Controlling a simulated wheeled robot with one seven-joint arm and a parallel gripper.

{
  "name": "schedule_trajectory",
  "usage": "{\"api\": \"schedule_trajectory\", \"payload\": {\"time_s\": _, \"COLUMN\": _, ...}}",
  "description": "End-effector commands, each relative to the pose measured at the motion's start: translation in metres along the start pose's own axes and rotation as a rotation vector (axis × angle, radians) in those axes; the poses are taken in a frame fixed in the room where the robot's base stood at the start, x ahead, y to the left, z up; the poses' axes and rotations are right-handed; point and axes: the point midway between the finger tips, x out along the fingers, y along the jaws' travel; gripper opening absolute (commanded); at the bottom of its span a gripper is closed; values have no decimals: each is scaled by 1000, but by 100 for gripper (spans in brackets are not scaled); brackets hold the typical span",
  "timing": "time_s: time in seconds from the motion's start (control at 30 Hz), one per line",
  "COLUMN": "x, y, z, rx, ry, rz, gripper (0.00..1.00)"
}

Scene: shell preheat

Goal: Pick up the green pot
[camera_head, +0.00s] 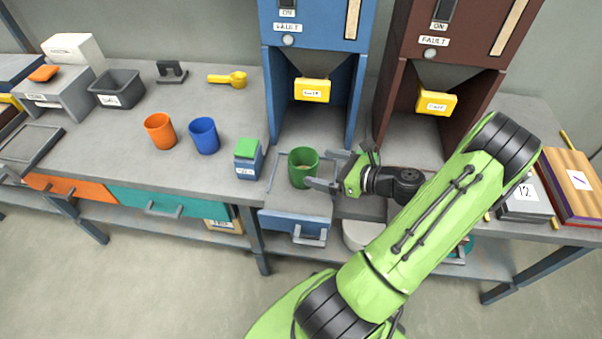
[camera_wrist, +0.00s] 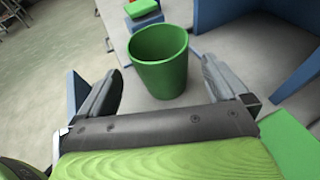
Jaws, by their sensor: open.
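The green pot (camera_head: 302,168) stands upright on the bench in front of the blue machine. In the wrist view the pot (camera_wrist: 160,58) is just ahead and between the lines of the two open fingers (camera_wrist: 158,85). The pot's lower part sits near the fingertips. I cannot tell whether either finger touches it. The gripper is open and holds nothing.
A blue box with a green top (camera_head: 248,158) stands close left of the pot. A blue cup (camera_head: 204,136) and an orange cup (camera_head: 160,131) are further left. The blue machine (camera_head: 315,30) and brown machine (camera_head: 450,40) rise behind. A blue drawer (camera_head: 290,224) is below the pot.

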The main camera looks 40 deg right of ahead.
Motion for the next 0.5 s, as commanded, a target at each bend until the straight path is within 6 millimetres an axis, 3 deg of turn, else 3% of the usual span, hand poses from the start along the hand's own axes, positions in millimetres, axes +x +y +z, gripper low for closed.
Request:
{"api": "schedule_trajectory", "payload": {"time_s": 0.33, "x": 60, "y": 1, "z": -2, "rx": -3, "ry": 1, "rz": 4, "gripper": 100}}
{"api": "schedule_trajectory", "payload": {"time_s": 0.5, "x": 69, "y": 1, "z": 0, "rx": -1, "ry": 1, "rz": 0, "gripper": 100}}
